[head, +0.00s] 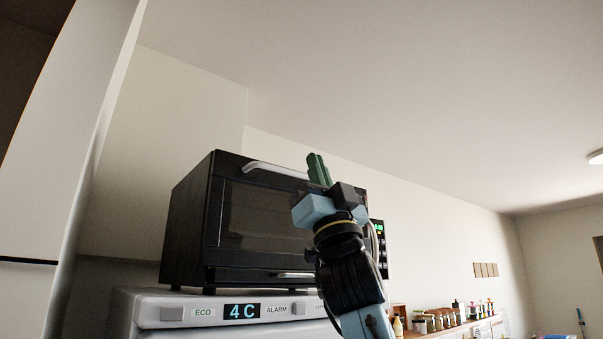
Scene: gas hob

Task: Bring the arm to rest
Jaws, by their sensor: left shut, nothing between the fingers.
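My left gripper (319,169) is raised in the middle of the head view, pointing up. Its green fingers are together and hold nothing. The black and light-blue wrist (345,265) below it rises from the bottom edge. The gripper stands in front of the right part of a black microwave (255,215) and hides some of its door and control side. I cannot tell how far apart they are. My right gripper is not in view.
The microwave stands on a white fridge (150,309) with a lit 4C display. A pale tall panel (70,130) rises at the left. A shelf (450,328) with jars and bottles runs along the right wall. The space above the gripper is clear.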

